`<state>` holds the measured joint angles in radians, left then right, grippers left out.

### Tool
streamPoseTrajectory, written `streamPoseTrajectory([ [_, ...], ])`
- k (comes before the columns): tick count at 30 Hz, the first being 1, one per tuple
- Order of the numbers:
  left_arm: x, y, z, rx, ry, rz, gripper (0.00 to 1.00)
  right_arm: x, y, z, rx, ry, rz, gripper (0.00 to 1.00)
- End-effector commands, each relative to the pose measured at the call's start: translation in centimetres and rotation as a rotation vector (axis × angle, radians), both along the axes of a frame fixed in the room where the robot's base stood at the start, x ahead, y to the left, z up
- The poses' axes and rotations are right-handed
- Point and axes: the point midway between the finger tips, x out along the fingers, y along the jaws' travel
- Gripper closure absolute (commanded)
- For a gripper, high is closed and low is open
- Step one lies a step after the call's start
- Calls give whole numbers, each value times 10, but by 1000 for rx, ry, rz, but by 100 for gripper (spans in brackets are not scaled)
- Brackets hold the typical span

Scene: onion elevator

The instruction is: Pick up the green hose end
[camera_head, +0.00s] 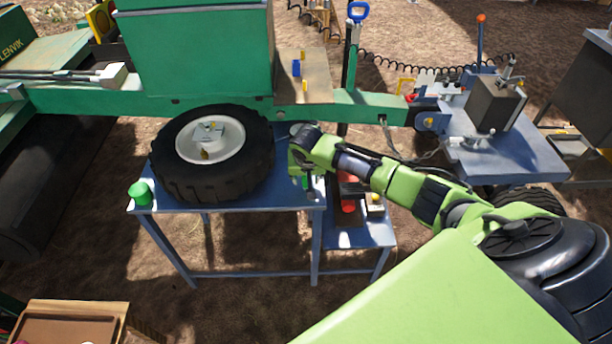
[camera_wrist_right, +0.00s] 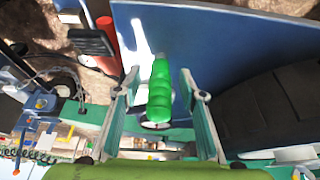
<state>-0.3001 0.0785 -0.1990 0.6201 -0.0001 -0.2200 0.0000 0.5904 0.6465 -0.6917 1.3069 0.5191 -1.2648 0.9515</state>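The green hose end (camera_wrist_right: 160,92) is a ribbed green grip with a grey tip. In the right wrist view it lies between the two fingers of my right gripper (camera_wrist_right: 160,88), with a gap visible on each side. My right gripper is open around it. In the head view my right arm reaches to the right end of the blue table (camera_head: 245,202), and its wrist hides most of the gripper and the hose end. My left gripper is in neither view.
A large black tyre (camera_head: 256,165) with a white rim lies on the blue table, left of my right wrist. A green cup (camera_head: 140,192) stands at the table's left corner. A red cylinder (camera_head: 348,205) is at the lower side shelf (camera_head: 350,238). Green machinery (camera_head: 195,55) stands behind.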

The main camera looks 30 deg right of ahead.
Motion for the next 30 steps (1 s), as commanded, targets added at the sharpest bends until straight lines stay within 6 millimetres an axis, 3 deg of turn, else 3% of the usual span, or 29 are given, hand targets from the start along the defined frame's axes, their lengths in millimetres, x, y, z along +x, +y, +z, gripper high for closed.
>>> streamPoseTrajectory([
  [8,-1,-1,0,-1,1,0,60,1,-1,-2,-1,-1,0,62],
  [12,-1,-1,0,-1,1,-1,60,1,-1,-2,-1,-1,0,99],
  [23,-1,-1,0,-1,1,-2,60,1,-1,-1,-1,-2,0,100],
  [30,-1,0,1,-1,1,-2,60,2,-1,18,-1,-4,0,100],
])
